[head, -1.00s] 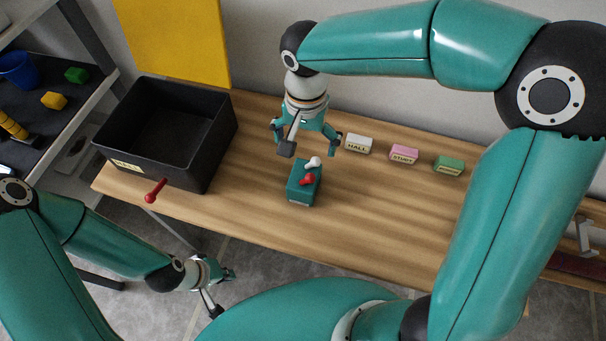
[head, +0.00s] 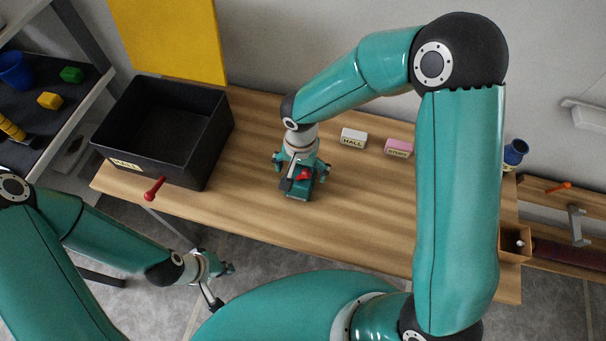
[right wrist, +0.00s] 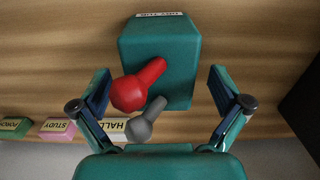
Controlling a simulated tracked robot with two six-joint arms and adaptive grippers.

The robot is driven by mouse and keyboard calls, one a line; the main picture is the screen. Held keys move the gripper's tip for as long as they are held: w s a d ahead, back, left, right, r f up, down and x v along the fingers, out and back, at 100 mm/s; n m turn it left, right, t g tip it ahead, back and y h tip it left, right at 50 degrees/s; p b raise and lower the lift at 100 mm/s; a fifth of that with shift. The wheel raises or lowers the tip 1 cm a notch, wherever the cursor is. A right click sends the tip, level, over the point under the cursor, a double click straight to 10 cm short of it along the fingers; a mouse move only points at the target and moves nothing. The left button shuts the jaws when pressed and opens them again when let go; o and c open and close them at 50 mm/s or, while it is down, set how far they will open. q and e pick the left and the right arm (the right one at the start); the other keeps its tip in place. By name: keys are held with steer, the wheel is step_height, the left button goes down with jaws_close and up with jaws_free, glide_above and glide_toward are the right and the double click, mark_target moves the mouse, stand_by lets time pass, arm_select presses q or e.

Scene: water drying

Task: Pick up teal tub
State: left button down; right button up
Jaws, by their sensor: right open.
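The teal tub (head: 296,195) stands on the wooden table under my right gripper (head: 301,176), which partly hides it. In the right wrist view the tub (right wrist: 160,40) lies between the fingers of the open right gripper (right wrist: 160,88), slightly beyond the tips, with no visible contact. A red knobbed piece (right wrist: 138,86) and a grey-looking knobbed piece (right wrist: 147,122) show at the tub's near end. Small lettering is on the tub's far side.
A black bin (head: 208,150) stands at the table's left, with a red-handled piece (head: 154,188) by its front. HALL (head: 353,138) and STUDY (head: 399,147) blocks stand behind and right of the tub. The table's front middle is clear.

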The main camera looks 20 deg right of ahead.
steer(key=shift+f, duration=0.15)
steer(key=c, duration=1.3)
steer(key=shift+c, duration=0.4)
